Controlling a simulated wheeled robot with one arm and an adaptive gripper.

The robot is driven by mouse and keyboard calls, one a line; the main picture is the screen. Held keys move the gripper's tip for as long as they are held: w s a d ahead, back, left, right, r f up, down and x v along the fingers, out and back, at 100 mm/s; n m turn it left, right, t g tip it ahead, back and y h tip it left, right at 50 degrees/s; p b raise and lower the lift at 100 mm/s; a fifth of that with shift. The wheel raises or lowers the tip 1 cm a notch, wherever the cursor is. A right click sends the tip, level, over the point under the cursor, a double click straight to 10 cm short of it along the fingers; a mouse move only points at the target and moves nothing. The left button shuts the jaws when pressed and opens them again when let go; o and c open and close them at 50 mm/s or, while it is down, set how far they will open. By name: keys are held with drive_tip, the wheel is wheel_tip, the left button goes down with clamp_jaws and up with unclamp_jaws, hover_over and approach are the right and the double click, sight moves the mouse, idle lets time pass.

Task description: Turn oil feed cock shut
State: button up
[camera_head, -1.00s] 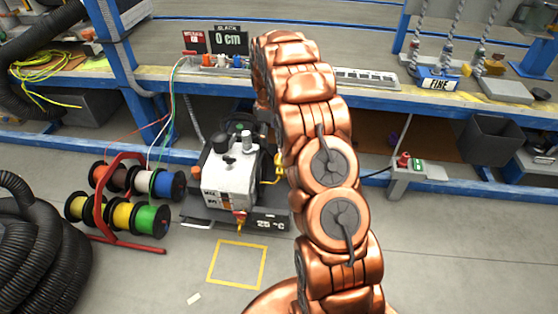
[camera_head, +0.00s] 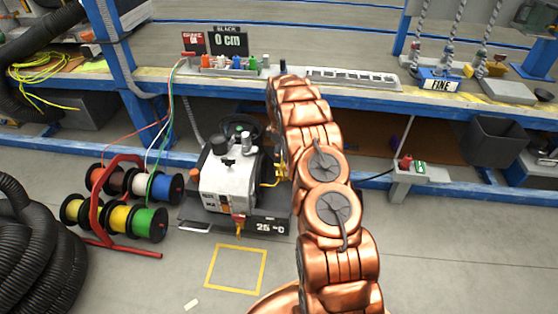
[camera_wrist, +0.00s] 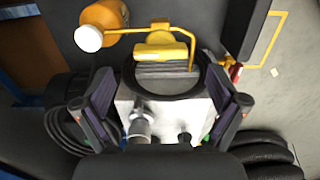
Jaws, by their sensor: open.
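A white and grey machine (camera_head: 226,180) stands on a dark base under the bench in the head view. A small red and yellow fitting (camera_head: 239,222) is at its front, and a red part shows at the right in the wrist view (camera_wrist: 235,73). A yellow bent pipe (camera_wrist: 160,28) lies beyond the machine's dark round part. I cannot tell which part is the oil feed cock. My gripper (camera_wrist: 162,98) is open, its two fingers spread on either side of the machine's pale top, with nothing held. In the head view my gripper is hidden behind my copper arm.
An orange bottle (camera_wrist: 104,20) with a white cap is near the yellow pipe. A cable reel rack (camera_head: 115,205) and black hoses (camera_head: 40,250) stand to the left. The blue bench edge (camera_head: 400,100) runs above the machine.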

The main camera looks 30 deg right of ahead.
sight(279, 167)
wheel_tip(279, 167, down, 4)
drive_tip(key=shift+f+b, duration=0.1)
drive_tip(key=shift+b, duration=0.25)
drive_tip(key=c, duration=1.1)
